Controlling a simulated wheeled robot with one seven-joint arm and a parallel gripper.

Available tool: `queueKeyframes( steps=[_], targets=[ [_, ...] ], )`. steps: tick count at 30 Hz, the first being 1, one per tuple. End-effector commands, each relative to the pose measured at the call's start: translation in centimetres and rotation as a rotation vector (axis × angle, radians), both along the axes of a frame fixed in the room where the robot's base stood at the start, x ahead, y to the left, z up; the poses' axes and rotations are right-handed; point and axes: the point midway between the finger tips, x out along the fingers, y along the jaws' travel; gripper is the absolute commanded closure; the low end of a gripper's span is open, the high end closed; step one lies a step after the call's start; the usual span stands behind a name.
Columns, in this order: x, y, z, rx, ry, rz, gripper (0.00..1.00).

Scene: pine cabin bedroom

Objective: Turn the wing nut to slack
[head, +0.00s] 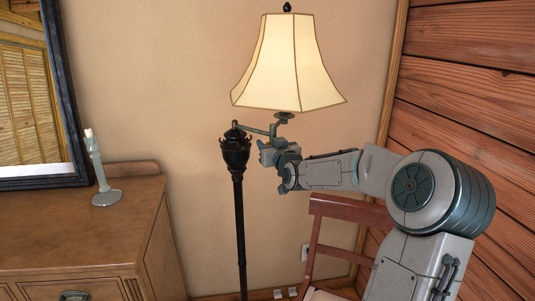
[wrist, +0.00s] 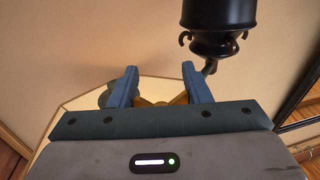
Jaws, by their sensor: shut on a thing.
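A floor lamp with a dark post (head: 236,165) and a lit cream shade (head: 288,68) stands against the wall. A thin swing arm (head: 256,130) runs from the post top to below the shade. My gripper (head: 266,148) is just under this arm, right of the post. In the wrist view my gripper's blue fingers (wrist: 160,76) stand on both sides of a brass-coloured piece, the wing nut (wrist: 160,102), and are shut on it. The fingers and palm hide much of it, so its angle cannot be told. In the head view the wing nut is not discernible.
A wooden dresser (head: 80,235) with a candlestick (head: 102,175) and a mirror (head: 35,95) is at left. A reddish wooden chair (head: 340,215) stands below my arm. A plank wall (head: 480,110) closes the right side.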

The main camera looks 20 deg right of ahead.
Motion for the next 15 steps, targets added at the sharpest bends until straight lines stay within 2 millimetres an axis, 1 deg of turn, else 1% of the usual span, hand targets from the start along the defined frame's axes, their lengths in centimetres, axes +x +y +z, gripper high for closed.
queueKeyframes(
  steps=[1, 15],
  targets=[
    [0.01, 0.12, -0.46, -0.008, -0.002, -0.024, 0.79],
    [0.03, 0.00, 0.07, -0.003, -0.004, -0.255, 0.79]
  ],
)
